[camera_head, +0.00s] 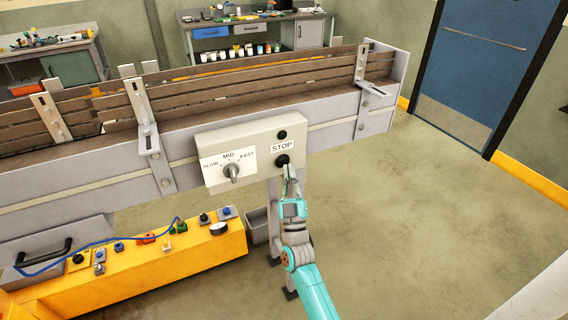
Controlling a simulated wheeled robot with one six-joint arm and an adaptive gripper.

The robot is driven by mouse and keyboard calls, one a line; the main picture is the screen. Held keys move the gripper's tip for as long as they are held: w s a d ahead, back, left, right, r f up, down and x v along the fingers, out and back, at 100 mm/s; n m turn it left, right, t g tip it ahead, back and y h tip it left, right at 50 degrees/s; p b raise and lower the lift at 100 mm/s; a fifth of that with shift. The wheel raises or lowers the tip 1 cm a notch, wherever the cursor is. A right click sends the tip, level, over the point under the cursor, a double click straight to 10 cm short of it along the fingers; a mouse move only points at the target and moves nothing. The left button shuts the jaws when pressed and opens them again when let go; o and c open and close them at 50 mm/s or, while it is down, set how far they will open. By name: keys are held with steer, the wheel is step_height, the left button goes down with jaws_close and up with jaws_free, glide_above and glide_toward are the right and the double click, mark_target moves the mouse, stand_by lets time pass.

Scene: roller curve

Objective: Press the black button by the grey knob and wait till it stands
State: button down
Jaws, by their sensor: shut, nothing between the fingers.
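The light grey control box (238,138) is fixed to the side of the conveyor. The grey knob (232,171) sits on its white dial plate, marked SLOW, MID and FAST, and its pointer is near MID. The black button (282,160) is to the right of the knob, under the STOP label. A small dark round lamp or button (282,135) is above the label. My gripper (288,168) is shut and empty, with its fingertips at the lower edge of the black button. I cannot tell whether they touch it.
The conveyor (330,108) with brown slats and grey side rails runs across the view. A yellow bench (150,262) with small switches and a blue cable stands at lower left. Workbenches are at the back, a blue door (478,60) at right. The floor at right is clear.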

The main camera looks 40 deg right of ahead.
steer(key=s, duration=0.2)
steer(key=s+a, duration=0.1)
steer(key=s, duration=0.1)
steer(key=shift+s+a, duration=0.2)
steer(key=shift+s, duration=0.2)
stand_by(0.8)
steer(key=s+a+f+n+g+y, duration=0.1)
steer(key=s+a+f+n+y, duration=0.2)
steer(key=s+a+f+y, duration=0.85)
steer(key=s+a+g+y, duration=0.1)
steer(key=s+a+g, duration=0.2)
steer(key=s, duration=1)
steer(key=s+a+g+y, duration=0.2)
steer(key=s+a, duration=0.6)
steer(key=s, duration=0.5)
steer(key=shift+s+a+f+g, duration=0.15)
steer(key=shift+s+g, duration=0.05)
steer(key=shift+g, duration=0.4)
